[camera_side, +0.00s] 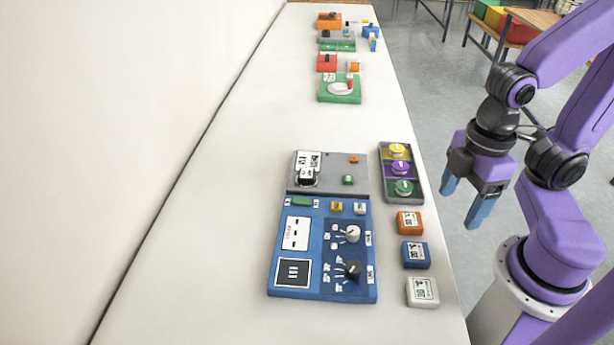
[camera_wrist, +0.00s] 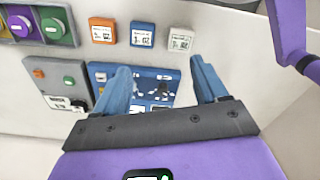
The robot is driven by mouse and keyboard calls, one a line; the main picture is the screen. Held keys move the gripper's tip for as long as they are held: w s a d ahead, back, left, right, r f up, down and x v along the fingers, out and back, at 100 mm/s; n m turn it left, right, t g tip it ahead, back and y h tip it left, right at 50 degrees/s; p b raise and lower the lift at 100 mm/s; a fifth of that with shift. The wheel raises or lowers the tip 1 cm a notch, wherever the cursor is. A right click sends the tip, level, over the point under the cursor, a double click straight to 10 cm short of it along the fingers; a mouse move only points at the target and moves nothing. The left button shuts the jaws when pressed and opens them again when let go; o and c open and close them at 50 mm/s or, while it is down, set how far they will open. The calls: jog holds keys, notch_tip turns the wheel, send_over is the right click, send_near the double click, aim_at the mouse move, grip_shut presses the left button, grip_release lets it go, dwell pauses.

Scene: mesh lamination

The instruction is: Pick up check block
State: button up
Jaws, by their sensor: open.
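Three small labelled blocks stand in a row near the table's right edge: an orange block (camera_side: 409,222), a blue block (camera_side: 415,254) and a white block (camera_side: 422,292). Their label print is too small to read, so I cannot tell which is the check block. In the wrist view the orange block (camera_wrist: 102,30), blue block (camera_wrist: 142,34) and white block (camera_wrist: 180,40) lie beyond my fingertips. My gripper (camera_side: 464,203) is open and empty, apart from the blocks, to the right of the table edge in the side view. Its blue fingers also show in the wrist view (camera_wrist: 160,68).
A blue panel with knobs (camera_side: 310,272) and a grey box (camera_side: 328,160) stand left of the blocks. A tray with yellow, purple and green buttons (camera_side: 388,150) is behind the orange block. More devices, including a green one (camera_side: 340,96), stand farther back. The table's left part is clear.

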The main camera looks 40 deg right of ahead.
jog(key=w+a+f+n+t+h, duration=0.2)
jog(key=w+a+n+h, duration=0.15)
jog(key=w, duration=0.35)
jog(key=w+a+f+n+t+h, duration=0.1)
jog(key=w+a+f+n+h, duration=0.2)
jog(key=w, duration=0.4)
jog(key=n+t+h, duration=0.4)
jog(key=n+t, duration=0.2)
jog(key=n, duration=0.2)
send_near(306, 178)
jog(key=shift+y, duration=0.25)
jog(key=x, duration=0.9)
jog(key=shift+s+d+r, duration=0.1)
jog(key=shift+d, duration=0.05)
jog(key=c, duration=1.3)
jog(key=shift+o, duration=0.2)
jog(key=shift+r, duration=0.2)
